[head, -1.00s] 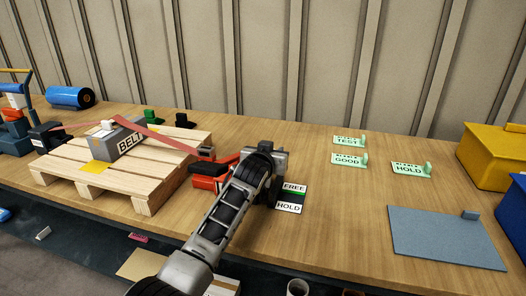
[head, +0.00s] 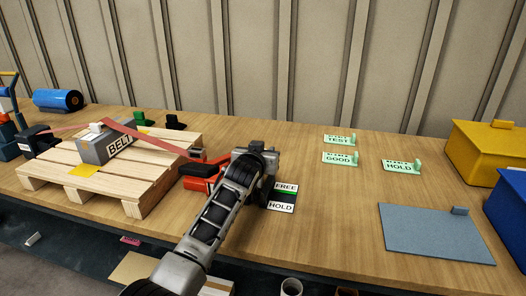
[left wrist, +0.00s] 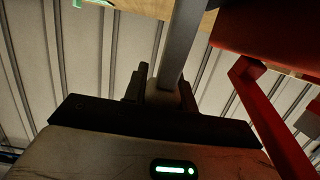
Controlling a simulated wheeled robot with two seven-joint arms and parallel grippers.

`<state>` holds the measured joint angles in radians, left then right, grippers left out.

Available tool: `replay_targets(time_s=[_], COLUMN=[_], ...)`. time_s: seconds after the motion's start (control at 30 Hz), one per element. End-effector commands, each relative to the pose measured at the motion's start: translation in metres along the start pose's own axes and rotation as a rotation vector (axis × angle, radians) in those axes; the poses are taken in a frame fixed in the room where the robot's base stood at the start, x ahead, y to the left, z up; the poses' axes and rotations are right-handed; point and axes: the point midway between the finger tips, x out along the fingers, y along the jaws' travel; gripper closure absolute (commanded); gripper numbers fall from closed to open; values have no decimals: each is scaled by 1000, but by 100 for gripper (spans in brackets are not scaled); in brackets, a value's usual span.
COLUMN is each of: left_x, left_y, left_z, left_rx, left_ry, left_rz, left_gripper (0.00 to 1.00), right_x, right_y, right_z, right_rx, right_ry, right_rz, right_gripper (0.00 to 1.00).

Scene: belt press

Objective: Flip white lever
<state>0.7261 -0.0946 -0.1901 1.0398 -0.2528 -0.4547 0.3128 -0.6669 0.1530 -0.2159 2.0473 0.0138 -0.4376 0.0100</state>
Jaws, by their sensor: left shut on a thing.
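The red tensioner (head: 198,178) sits at the right edge of the pallet, and the red belt runs to it. My left gripper (head: 266,188) is beside it, next to the FREE/HOLD card (head: 284,198). My arm hides most of the contact in the head view. In the left wrist view my left gripper (left wrist: 157,88) is shut on a pale grey bar, seemingly the white lever (left wrist: 183,45), which runs up out of the jaws. A red frame (left wrist: 262,105) stands to its right. The lever's position against the card cannot be told. My right gripper is out of view.
The wooden pallet (head: 58,189) carries a grey BELT box (head: 105,149). Green TEST (head: 339,139), GOOD (head: 340,159) and HOLD (head: 401,167) tags, a blue-grey mat (head: 430,235), and yellow (head: 485,150) and blue (head: 510,205) bins lie to the right. The table centre is clear.

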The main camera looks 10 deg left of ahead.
Motion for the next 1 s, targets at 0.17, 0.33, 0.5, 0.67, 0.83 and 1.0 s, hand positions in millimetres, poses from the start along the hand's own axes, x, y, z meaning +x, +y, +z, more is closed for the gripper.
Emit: replay_targets(time_s=[0.17, 0.33, 0.5, 0.67, 0.83, 1.0], left_x=[0, 0, 0, 0, -1, -11], left_y=[1, 1, 1, 1, 0, 3], left_z=[15, 15, 13, 10, 1, -24], left_rx=[-1, -1, -1, 0, 0, 0], left_ry=[-30, -30, -26, -19, -16, -19], left_rz=[0, 0, 0, 0, -1, 2], left_gripper=[100, 100, 51, 51, 51, 51], right_x=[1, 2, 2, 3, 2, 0], right_y=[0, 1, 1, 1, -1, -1], right_z=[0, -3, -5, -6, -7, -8], right_rx=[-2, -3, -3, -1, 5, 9], right_ry=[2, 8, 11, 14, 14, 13], right_rz=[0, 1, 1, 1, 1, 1], right_gripper=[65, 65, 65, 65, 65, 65])
